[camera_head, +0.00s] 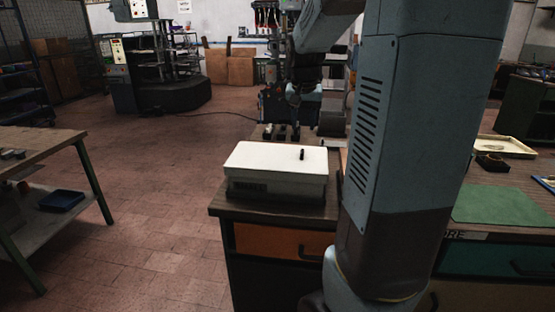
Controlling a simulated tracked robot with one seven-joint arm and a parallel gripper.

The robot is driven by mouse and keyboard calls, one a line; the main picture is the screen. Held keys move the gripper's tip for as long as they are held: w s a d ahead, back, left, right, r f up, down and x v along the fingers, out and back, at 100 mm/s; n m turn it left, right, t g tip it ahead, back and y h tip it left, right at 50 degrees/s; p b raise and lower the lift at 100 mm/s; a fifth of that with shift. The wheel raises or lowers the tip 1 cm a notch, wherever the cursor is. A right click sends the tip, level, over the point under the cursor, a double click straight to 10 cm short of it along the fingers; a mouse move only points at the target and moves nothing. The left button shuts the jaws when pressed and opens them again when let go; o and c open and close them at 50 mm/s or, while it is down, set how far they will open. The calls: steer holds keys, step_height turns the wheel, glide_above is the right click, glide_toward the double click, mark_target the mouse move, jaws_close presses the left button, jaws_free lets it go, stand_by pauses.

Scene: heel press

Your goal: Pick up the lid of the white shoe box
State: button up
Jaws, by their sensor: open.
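The white shoe box (275,189) sits on the near left end of a wooden-topped bench, with dark printing on its front side. Its white lid (268,159) lies flat on top and looks closed. A small black knob or peg (302,154) stands on the lid, right of the middle. My gripper (294,101) hangs from my blue-grey arm above and beyond the box, apart from the lid. It is open, small and dark against the machine behind, and I see nothing held in it.
Several small dark items stand on the bench behind the box. My arm hides the bench's middle. On the right are a cream tray (505,147) and a green mat (505,204). Another table (40,142) stands at the left, with open tiled floor (150,190) between.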

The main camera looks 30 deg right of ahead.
mark_target(302, 151)
steer(key=x, duration=1.1)
steer(key=shift+w+d+r, duration=0.1)
steer(key=shift+w, duration=0.05)
steer(key=shift+c, duration=0.3)
jaws_close()
